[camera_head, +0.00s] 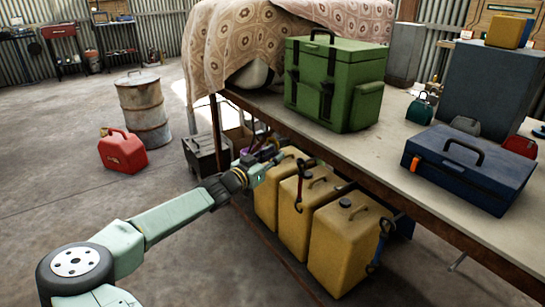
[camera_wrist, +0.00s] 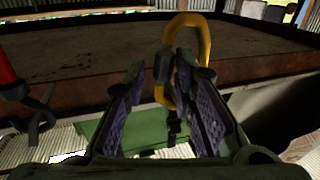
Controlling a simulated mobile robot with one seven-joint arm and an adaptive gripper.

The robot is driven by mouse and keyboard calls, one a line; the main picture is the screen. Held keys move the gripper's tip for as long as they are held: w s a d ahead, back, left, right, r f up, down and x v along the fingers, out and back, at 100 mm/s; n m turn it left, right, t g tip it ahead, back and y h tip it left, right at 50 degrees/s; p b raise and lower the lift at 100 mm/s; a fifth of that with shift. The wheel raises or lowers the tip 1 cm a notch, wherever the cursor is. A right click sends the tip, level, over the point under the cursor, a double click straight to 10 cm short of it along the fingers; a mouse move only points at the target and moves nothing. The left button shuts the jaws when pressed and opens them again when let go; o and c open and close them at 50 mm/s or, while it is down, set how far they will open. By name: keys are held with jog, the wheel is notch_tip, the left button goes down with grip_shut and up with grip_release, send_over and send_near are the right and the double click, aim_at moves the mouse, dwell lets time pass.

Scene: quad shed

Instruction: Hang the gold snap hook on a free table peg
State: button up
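The gold snap hook (camera_wrist: 206,42) shows in the wrist view at the table edge, partly behind one fingertip. It has a dark grey gate or sleeve; what bears it is hidden. My gripper (camera_wrist: 160,66) has its two padded fingers apart, with the hook beyond and partly between the tips. I see no firm hold on it. In the head view my gripper (camera_head: 274,161) is by the table's (camera_head: 412,203) front edge, above the yellow cans; the hook is not clear there. A dark peg (camera_wrist: 38,122) with a red item (camera_wrist: 6,75) is at the wrist view's left.
The wrist view looks upside down. Yellow cans (camera_head: 341,245) stand under the table. A green case (camera_head: 333,85) and a blue toolbox (camera_head: 468,165) sit on top. A dark strap-like item (camera_head: 299,183) and a blue item (camera_head: 380,243) hang along the edge.

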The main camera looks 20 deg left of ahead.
jog(key=shift+o, duration=1.2)
